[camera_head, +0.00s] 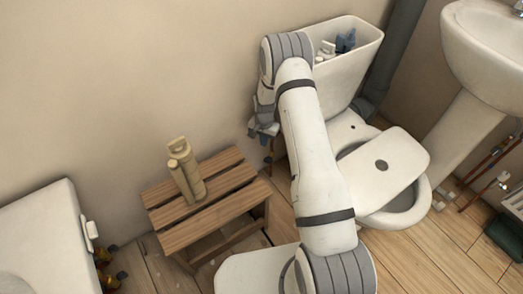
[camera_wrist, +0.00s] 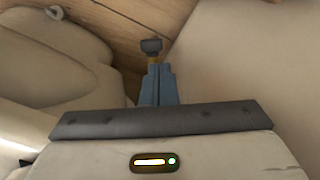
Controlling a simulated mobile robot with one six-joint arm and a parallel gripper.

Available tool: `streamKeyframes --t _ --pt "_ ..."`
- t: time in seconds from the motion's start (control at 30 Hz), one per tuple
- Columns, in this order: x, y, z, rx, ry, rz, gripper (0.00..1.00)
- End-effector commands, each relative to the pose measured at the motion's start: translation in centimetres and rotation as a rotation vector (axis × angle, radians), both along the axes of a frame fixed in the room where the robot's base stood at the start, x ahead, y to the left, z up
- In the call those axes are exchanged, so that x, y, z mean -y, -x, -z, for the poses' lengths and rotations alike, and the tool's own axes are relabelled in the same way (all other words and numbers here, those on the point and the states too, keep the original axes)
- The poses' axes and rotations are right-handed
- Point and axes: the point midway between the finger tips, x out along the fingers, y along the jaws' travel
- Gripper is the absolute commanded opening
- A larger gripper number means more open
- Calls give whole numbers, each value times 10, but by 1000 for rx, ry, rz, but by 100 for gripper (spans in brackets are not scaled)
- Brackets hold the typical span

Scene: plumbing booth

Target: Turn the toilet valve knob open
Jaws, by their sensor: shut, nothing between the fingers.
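The toilet valve knob (camera_wrist: 152,46) is small and dark, with a brass-coloured stem below it. In the wrist view it shows just beyond the tips of my gripper (camera_wrist: 158,72). The blue fingers are together with nothing between them. I cannot tell whether the fingertips touch the knob or stem. In the head view my gripper (camera_head: 263,131) points down beside the wall, left of the toilet (camera_head: 345,75). The knob is not clear there; my arm covers much of that area.
The toilet's tank is open, and a white lid (camera_head: 405,160) lies across the bowl. A wooden stool (camera_head: 225,185) with a beige bottle-like object (camera_head: 186,172) stands left of my arm. A sink (camera_head: 485,45) is at the right, a white fixture (camera_head: 45,240) at the lower left.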

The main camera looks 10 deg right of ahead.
Motion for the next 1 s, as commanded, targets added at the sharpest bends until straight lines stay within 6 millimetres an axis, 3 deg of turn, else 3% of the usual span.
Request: streamKeyframes --t 0.27,0.63,0.8,1.0 --pt "0 -1 31 -4 0 12 0" --pt "-1 0 96 -4 0 10 0" --pt "-1 -1 109 -2 0 10 0" --pt "-2 -1 112 -1 0 9 0"
